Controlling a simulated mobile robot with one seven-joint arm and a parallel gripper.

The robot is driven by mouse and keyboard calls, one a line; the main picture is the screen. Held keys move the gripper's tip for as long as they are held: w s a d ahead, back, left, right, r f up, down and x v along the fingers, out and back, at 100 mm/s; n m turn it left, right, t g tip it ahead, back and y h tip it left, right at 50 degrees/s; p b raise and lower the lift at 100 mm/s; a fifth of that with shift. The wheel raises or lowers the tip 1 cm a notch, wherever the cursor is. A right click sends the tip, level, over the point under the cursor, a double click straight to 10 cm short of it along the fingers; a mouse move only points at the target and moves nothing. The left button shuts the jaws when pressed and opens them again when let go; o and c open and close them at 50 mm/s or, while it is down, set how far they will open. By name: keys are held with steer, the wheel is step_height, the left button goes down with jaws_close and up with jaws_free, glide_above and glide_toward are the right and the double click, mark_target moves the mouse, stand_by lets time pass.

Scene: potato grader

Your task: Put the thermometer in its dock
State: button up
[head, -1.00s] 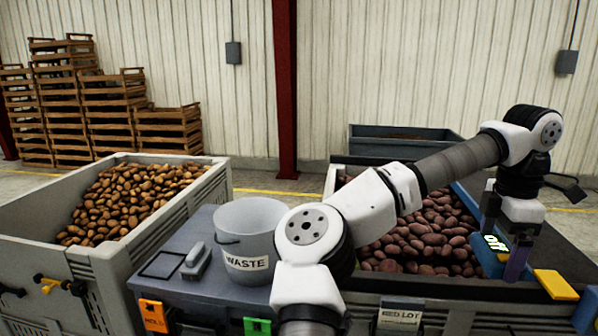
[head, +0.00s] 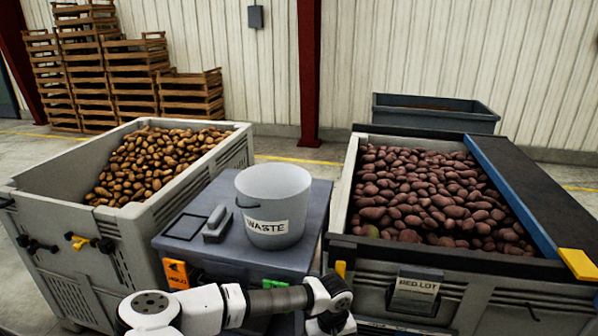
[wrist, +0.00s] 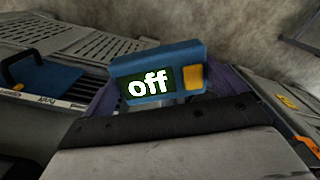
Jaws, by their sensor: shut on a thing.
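The thermometer (wrist: 155,70) is a blue block with a dark screen reading "off" and a yellow button. In the wrist view it sits between the purple fingers of my gripper (wrist: 166,88), which is shut on it. In the head view my wrist is low at the bottom centre, and the fingers and the thermometer are hidden or out of frame. I cannot pick out the dock for certain. A blue shape with a dark handle-like part (wrist: 38,82) shows at the left of the wrist view.
A grey table (head: 300,238) holds a white waste bucket (head: 273,208), a grey handled block (head: 217,226) and a black square outline (head: 186,226). A potato bin (head: 30,205) stands left, and a red-lot bin (head: 340,215) stands right with a blue rail (head: 510,190).

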steer(key=w+a+f+m, duration=0.2)
steer(key=a+f+m, duration=0.1)
steer(key=a+f, duration=0.65)
steer(key=s+d+f+b, duration=0.1)
steer(key=s+f+b, duration=0.3)
steer(key=f+b, duration=0.6)
steer(key=shift+s+d+f, duration=0.15)
steer(key=shift+d+f, duration=0.25)
steer(key=shift+f, duration=0.15)
